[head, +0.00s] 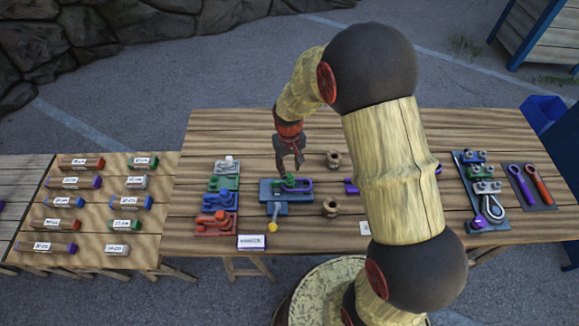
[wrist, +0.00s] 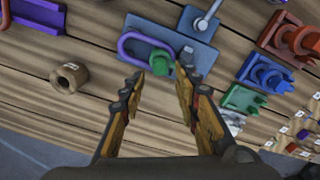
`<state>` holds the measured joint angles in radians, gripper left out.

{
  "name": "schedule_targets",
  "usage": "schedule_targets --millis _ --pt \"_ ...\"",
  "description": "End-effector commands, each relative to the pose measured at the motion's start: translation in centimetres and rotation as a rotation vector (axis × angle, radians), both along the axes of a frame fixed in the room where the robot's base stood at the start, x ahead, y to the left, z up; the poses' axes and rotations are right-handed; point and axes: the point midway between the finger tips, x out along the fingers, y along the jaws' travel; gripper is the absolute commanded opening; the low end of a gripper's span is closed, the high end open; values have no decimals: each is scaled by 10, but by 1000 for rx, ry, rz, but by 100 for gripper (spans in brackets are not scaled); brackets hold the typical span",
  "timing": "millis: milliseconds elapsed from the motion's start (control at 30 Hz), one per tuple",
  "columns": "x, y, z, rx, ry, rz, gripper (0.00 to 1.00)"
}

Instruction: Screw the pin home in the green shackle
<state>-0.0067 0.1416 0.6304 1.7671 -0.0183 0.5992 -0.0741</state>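A green piece (head: 291,183) sits on a blue fixture (head: 270,197) at the middle of the table, beside a purple loop (head: 306,187). In the wrist view the green piece (wrist: 161,63) is small and rounded, at the right end of the purple loop (wrist: 124,42), on the blue plate (wrist: 200,60). Which part is the pin I cannot tell, nor how far it is screwed in. My gripper (head: 289,166) points down just above the green piece. In the wrist view its fingers (wrist: 159,73) are apart, with the green piece showing between the tips and nothing gripped.
A grey rod with a yellow end (head: 272,226) sticks out in front. A labelled board of cylinders (head: 105,205) lies at far left.

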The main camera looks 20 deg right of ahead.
Motion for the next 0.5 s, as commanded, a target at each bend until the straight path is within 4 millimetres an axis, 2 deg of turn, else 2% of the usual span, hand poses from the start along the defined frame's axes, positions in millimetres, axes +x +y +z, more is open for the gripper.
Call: schedule_targets --millis 500 --pt "0 0 -4 0 0 17 32"
